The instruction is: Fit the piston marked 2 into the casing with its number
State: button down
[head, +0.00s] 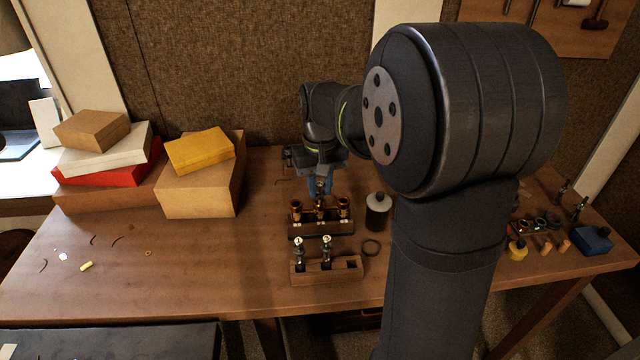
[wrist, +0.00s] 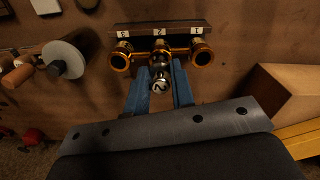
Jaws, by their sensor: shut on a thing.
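My gripper (head: 320,188) is shut on the piston marked 2 (wrist: 160,84), with its blue fingers on either side in the wrist view. The piston's silver top with the number faces the wrist camera. The casing block (head: 322,226) holds three brass casings in a row, with number tags 3, 2 and 1 from left to right in the wrist view. The piston is lined up over or at the middle casing (head: 319,208), tagged 2. The fingers and piston partly hide that casing, so I cannot tell whether the piston's lower end is inside it.
A wooden rack (head: 327,272) in front holds two pistons; its right slot is empty. Stacked boxes (head: 200,185) stand left. The table's front left is mostly clear.

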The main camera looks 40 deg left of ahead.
jog(key=c, duration=0.8)
grip_release()
jog(key=shift+c, duration=0.2)
jog(key=shift+r, duration=0.1)
jog(key=shift+r, duration=3.45)
jog(key=shift+f, duration=0.15)
jog(key=shift+f, duration=3.4)
